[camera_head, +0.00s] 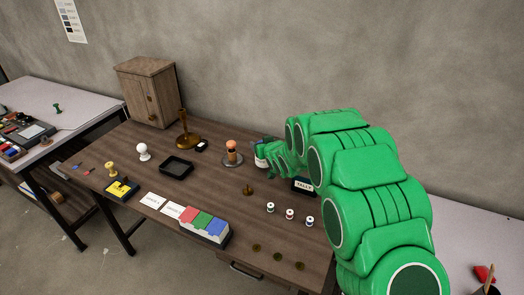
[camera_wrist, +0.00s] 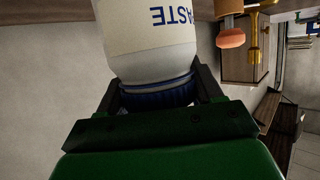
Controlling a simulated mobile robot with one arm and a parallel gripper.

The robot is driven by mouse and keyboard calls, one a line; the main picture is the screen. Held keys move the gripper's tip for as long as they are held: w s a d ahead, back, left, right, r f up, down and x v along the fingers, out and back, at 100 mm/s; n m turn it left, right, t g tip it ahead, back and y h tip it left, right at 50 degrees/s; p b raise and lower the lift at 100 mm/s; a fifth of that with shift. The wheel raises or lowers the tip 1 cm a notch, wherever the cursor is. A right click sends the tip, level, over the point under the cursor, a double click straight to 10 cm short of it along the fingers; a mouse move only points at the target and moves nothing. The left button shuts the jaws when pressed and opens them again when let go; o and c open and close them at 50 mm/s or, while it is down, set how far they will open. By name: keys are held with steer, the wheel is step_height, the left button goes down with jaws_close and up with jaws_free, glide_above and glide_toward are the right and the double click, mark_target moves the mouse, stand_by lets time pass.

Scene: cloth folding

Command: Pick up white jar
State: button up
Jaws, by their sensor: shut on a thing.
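The white jar (camera_wrist: 152,42) fills the upper middle of the wrist view, with blue lettering that reads "PASTE" and a dark blue band at its narrow end. My gripper (camera_wrist: 155,95) is shut on the jar at this blue end, one dark finger on each side. In the head view a small part of the white jar (camera_head: 261,160) shows at the left tip of my green arm. My gripper (camera_head: 268,150) is there too, mostly hidden by the arm. I cannot tell whether the jar touches the table.
The brown table (camera_head: 150,219) holds a black tray (camera_head: 176,167), a round stand with an orange top (camera_head: 232,154), several small spools (camera_head: 290,214), and a red, green and blue box (camera_head: 205,225). A wooden cabinet (camera_head: 147,92) stands at the back left. A black label block (camera_head: 303,185) sits beside my arm.

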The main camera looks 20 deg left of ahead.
steer(key=s+d+r, duration=0.1)
steer(key=r, duration=0.1)
steer(key=s+d+r, duration=0.1)
steer(key=r, duration=0.1)
steer(key=s+d+r, duration=0.1)
steer(key=s, duration=0.1)
steer(key=shift+r, duration=0.4)
steer(key=s+a+v, duration=0.1)
steer(key=v, duration=0.8)
